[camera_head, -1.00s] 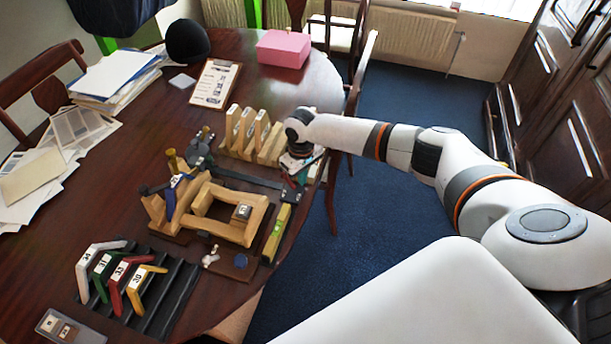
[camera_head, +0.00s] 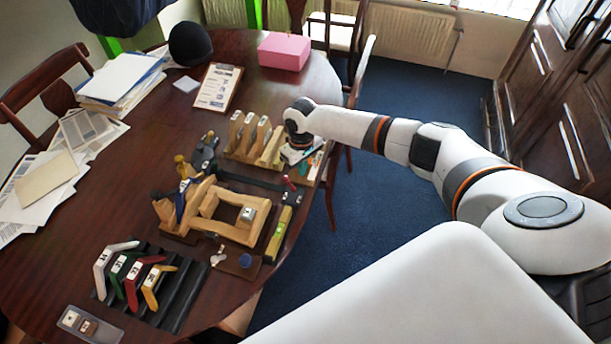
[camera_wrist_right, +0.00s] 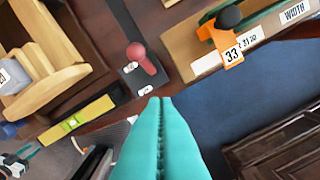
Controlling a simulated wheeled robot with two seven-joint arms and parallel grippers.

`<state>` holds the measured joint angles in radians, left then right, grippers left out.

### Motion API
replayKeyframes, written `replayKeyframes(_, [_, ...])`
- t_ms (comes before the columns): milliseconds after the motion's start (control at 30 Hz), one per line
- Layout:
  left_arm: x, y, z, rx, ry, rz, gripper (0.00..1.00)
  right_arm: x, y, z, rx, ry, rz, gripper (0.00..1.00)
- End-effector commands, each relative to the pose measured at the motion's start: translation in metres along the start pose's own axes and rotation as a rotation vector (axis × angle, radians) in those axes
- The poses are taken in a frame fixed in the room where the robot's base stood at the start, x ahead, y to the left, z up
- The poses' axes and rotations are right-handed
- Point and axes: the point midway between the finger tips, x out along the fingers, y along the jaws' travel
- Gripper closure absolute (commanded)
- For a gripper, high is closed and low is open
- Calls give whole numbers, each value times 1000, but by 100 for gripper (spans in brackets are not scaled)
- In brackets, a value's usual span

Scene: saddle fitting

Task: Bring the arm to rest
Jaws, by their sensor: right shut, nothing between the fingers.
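My right arm reaches in from the right in the head view, and its gripper (camera_head: 298,158) is over the right edge of the table, beside a wooden rack (camera_head: 250,137). In the right wrist view my teal fingers (camera_wrist_right: 161,101) are pressed together with nothing between them. Their tips show just below a red-knobbed part (camera_wrist_right: 145,58) on a dark bar. An orange tag marked 33 (camera_wrist_right: 232,56) hangs at a wooden board labelled WIDTH (camera_wrist_right: 196,54). My left gripper is in neither view.
A wooden frame fixture (camera_head: 205,232), a yellow-green level (camera_head: 278,235) and a black rack (camera_head: 181,312) with coloured angle pieces stand on the table (camera_head: 60,270). A pink box (camera_head: 284,50), a clipboard (camera_head: 217,87) and papers lie farther back. Blue floor is open right of the table.

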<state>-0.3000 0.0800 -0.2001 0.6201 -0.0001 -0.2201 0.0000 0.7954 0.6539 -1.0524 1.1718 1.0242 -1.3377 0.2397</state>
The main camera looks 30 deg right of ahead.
Motion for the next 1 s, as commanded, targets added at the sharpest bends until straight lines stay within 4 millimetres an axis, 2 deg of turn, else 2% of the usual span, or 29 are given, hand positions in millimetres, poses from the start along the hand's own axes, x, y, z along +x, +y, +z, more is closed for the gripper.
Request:
replayKeyframes(67, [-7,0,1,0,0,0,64,-6,0,0,0,0,0,100])
replayKeyframes(533, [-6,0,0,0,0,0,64,-5,0,0,0,0,0,100])
replayKeyframes(633, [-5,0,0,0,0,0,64,-2,7,-2,-13,1,5,100])
replayKeyframes(667, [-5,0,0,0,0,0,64,1,13,-5,-26,3,9,100])
replayKeyframes(767, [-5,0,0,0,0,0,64,14,49,-19,-98,3,39,100])
replayKeyframes(900, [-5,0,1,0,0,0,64,30,130,-57,-244,-33,113,100])
replayKeyframes(1000, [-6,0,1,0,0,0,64,28,178,-86,-311,-89,162,100])
